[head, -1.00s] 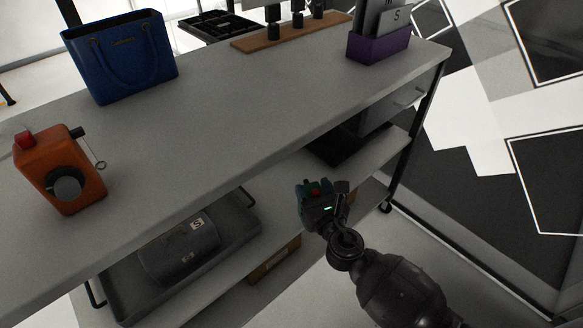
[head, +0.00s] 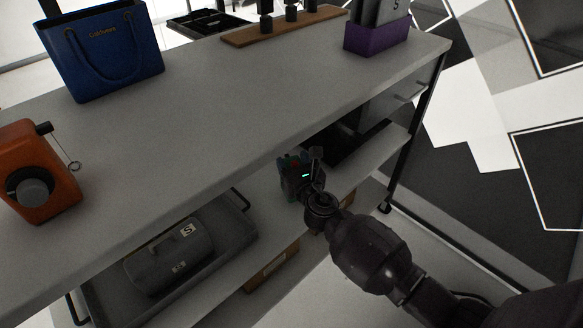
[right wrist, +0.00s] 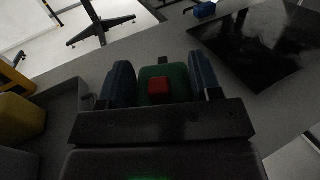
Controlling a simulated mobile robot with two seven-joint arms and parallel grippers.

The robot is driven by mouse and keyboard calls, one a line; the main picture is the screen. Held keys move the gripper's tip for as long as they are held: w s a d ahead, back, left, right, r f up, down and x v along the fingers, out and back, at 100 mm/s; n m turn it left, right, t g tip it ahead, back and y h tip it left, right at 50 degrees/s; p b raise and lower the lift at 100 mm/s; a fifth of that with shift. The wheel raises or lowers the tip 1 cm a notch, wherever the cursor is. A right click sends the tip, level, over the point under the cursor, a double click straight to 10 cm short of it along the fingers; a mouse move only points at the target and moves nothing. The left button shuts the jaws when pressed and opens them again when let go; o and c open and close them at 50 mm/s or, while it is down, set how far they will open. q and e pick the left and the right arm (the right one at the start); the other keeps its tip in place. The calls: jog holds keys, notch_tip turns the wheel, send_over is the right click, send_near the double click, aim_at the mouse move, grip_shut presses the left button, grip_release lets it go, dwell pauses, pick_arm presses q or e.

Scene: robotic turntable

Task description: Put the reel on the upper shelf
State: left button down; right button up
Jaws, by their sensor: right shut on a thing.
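My right gripper (head: 290,163) is at the front of the upper shelf (head: 376,160), below the edge of the worktop. It is shut on a green thing with a red block, which I take to be the reel (right wrist: 176,73). In the right wrist view the reel sits between two blue fingers. Its full shape is hidden by the gripper, and it is small and dark in the head view. I cannot tell whether it touches the shelf. My left gripper is out of view.
A grey tray (head: 240,246) with a grey case (head: 165,262) stands left of my gripper. A black item (head: 345,150) lies on the shelf to the right. Cardboard boxes (head: 272,270) are lower down. The worktop (head: 215,125) overhangs the shelf and carries an orange device (head: 52,165) and a blue bag (head: 108,55).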

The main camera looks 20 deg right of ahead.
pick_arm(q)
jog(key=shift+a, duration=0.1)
pick_arm(e)
jog(key=shift+f, duration=0.65)
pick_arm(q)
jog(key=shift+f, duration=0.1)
pick_arm(e)
jog(key=shift+f+b, duration=0.25)
jog(key=shift+b, duration=0.1)
jog(key=o, duration=1.3)
jog(key=shift+r, duration=0.1)
jog(key=shift+r, duration=0.2)
pick_arm(q)
jog(key=shift+p, duration=0.95)
pick_arm(e)
jog(key=s, duration=1.2)
jog(key=shift+a, duration=0.3)
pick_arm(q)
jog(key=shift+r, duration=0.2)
